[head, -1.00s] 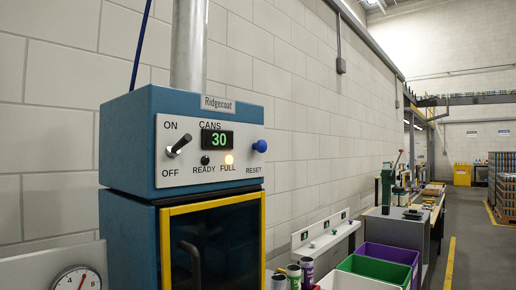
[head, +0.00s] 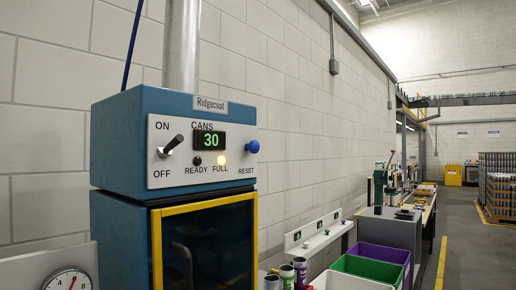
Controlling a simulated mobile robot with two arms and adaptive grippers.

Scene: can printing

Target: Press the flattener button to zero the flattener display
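A blue machine labelled Ridgecoat (head: 118,150) stands on the left against the wall. Its green display (head: 210,140) under the word CANS reads 30. A blue RESET knob (head: 252,147) is at the right of the panel. The FULL lamp (head: 221,160) glows yellow and the READY lamp (head: 197,161) is dark. No flattener is labelled in view, and I cannot tell whether any farther machine is one. Neither of my grippers is in view.
A dial gauge (head: 68,280) is at the bottom left. Printed cans (head: 287,277) stand at the bottom middle, beside a green bin (head: 370,268) and a purple bin (head: 384,254). A bench with a green press (head: 380,182) runs along the wall. The aisle floor (head: 470,250) at right is clear.

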